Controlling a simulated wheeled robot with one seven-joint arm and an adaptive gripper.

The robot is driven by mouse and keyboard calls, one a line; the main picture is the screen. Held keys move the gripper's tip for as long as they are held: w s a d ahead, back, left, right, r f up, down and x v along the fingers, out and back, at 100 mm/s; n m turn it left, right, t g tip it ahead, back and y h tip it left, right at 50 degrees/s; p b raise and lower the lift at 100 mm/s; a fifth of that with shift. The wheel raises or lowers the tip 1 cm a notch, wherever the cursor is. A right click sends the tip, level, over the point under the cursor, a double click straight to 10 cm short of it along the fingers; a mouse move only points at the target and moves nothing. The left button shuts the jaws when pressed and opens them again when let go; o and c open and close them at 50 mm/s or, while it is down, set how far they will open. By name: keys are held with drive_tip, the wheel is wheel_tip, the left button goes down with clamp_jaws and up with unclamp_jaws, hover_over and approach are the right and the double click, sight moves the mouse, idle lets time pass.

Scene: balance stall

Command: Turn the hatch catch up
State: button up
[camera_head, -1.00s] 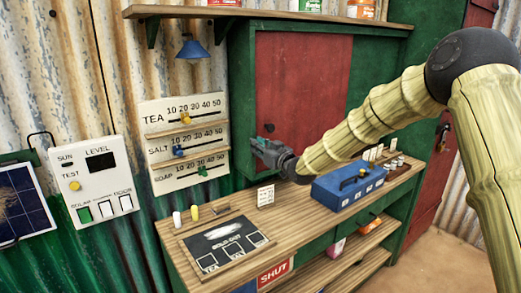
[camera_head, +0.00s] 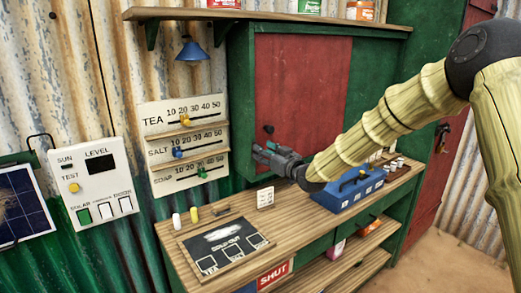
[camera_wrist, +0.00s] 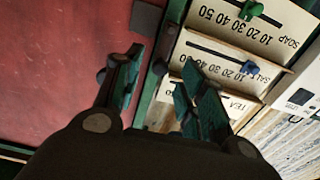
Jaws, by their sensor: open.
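The red hatch panel (camera_head: 302,90) is set in a green frame on the wall, and it fills the left of the wrist view (camera_wrist: 60,60). A small dark catch (camera_head: 268,129) sits near its lower left edge; I cannot tell its exact turn. My gripper (camera_head: 258,151) is open and empty, just below the catch and apart from it in the head view. In the wrist view my gripper (camera_wrist: 160,62) has its fingers spread over the hatch's edge, nothing between them. I cannot make out the catch clearly there.
The slider board (camera_head: 183,145) with tea, salt and soap scales is close left of my gripper. Below are the wooden counter (camera_head: 300,222), a blue box (camera_head: 348,190), a small white card (camera_head: 265,197) and a sold-out board (camera_head: 225,243). A shelf (camera_head: 280,15) runs above.

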drive_tip(key=v, duration=0.8)
